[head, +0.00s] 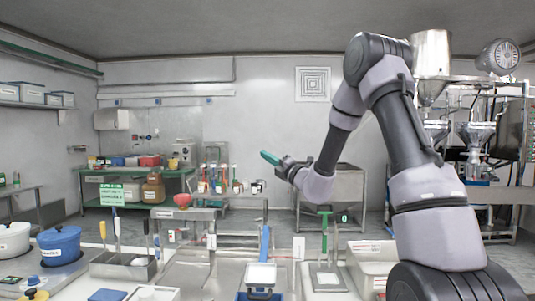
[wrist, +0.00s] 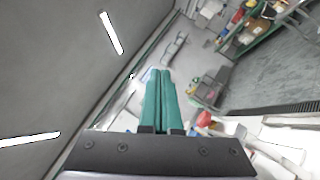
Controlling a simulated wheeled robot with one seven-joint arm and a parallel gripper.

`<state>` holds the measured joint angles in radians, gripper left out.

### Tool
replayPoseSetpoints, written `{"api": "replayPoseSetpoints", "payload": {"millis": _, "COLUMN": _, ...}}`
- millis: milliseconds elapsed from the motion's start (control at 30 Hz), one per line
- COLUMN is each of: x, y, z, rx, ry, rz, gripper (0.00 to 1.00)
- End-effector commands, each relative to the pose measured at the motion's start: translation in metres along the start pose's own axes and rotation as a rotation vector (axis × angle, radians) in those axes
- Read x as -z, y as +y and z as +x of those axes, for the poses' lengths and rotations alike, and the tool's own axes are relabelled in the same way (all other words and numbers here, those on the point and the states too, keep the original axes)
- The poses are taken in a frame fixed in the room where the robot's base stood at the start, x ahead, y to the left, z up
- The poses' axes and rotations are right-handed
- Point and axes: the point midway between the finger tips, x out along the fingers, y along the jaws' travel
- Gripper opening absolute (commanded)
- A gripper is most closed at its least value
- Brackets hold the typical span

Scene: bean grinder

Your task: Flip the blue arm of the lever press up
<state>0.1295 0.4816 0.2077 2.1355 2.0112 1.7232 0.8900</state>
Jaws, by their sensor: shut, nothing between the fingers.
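A blue arm (head: 265,243) rises above a pale, boxy device (head: 261,275) at the front middle of the head view. It looks narrow and close to upright; its joint to the device is not clear. My gripper (head: 268,157) has green fingers and is raised in the air, well above and behind the device in the picture. In the wrist view my gripper (wrist: 159,72) has its two fingers side by side, shut and empty. I cannot make out the blue arm in the wrist view.
A green-handled stand (head: 325,238) is right of the device, with a white bin (head: 372,262) beyond it. A metal holder with upright tools (head: 123,267) and a blue pot (head: 60,244) are to the left. The air around my gripper is clear.

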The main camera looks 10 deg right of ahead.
Motion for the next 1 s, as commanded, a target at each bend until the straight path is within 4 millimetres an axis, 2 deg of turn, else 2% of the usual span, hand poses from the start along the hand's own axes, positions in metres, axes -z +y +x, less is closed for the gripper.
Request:
{"api": "replayPoseSetpoints", "payload": {"millis": 100, "x": -0.013, "y": 0.0, "z": 0.01, "rx": 0.001, "ry": -0.002, "rz": -0.003, "gripper": 0.0}}
{"api": "replayPoseSetpoints", "payload": {"millis": 233, "x": -0.019, "y": 0.0, "z": 0.017, "rx": 0.001, "ry": -0.002, "rz": -0.002, "gripper": 0.0}}
{"api": "replayPoseSetpoints", "payload": {"millis": 1000, "x": -0.02, "y": 0.0, "z": 0.018, "rx": 0.002, "ry": -0.001, "rz": -0.002, "gripper": 0.0}}
